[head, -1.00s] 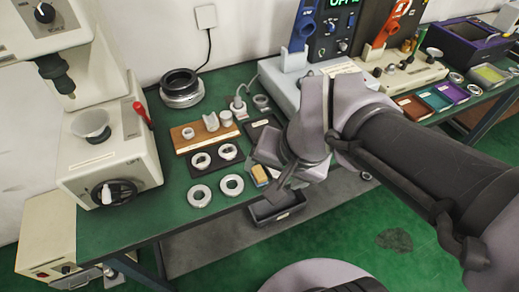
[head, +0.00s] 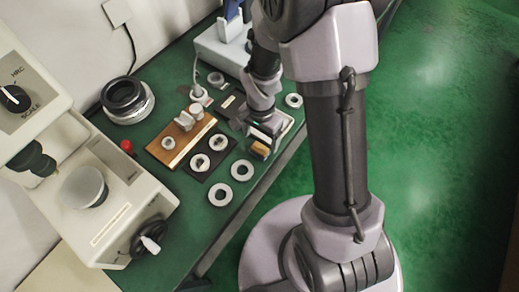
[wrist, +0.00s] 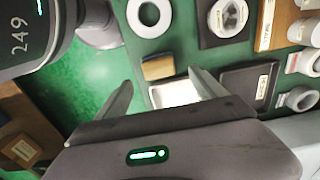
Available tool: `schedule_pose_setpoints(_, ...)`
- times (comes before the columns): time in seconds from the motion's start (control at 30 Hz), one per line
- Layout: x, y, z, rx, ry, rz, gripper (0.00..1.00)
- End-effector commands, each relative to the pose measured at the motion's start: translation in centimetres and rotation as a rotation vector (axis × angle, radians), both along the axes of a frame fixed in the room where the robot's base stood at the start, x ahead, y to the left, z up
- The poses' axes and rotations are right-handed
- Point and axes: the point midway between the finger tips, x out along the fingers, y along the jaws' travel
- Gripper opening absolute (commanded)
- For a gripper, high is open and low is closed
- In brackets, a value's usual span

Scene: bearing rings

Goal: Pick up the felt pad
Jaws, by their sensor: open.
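A small tan block (head: 259,149) with a darker side lies near the table's front edge, beside the ring plate. It also shows in the wrist view (wrist: 158,68), just beyond my fingertips. A flat white piece (wrist: 175,93) lies next to it, partly hidden by my right finger. I cannot tell for certain which of the two is the felt pad. My gripper (wrist: 161,79) is open and empty, with its fingers spread on either side of these pieces. In the head view my gripper (head: 267,128) is low over the table edge, right behind the tan block.
A dark plate (head: 207,174) with two rings lies left of the block. Loose metal rings (head: 243,170) lie in front. A wooden stand (head: 166,153) and a dark tray (wrist: 250,80) are close by. The hardness tester (head: 110,195) stands at left. Green floor is open right.

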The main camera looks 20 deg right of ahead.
Motion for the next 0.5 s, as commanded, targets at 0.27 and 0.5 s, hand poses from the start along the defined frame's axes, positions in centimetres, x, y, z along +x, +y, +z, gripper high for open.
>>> schedule_pose_setpoints(0.27, -0.6, 0.3, -4.4, 0.000, 0.002, 0.001, 0.80)
schedule_pose_setpoints(0.5, -0.5, 0.2, -5.3, 0.000, -0.001, 0.000, 0.80)
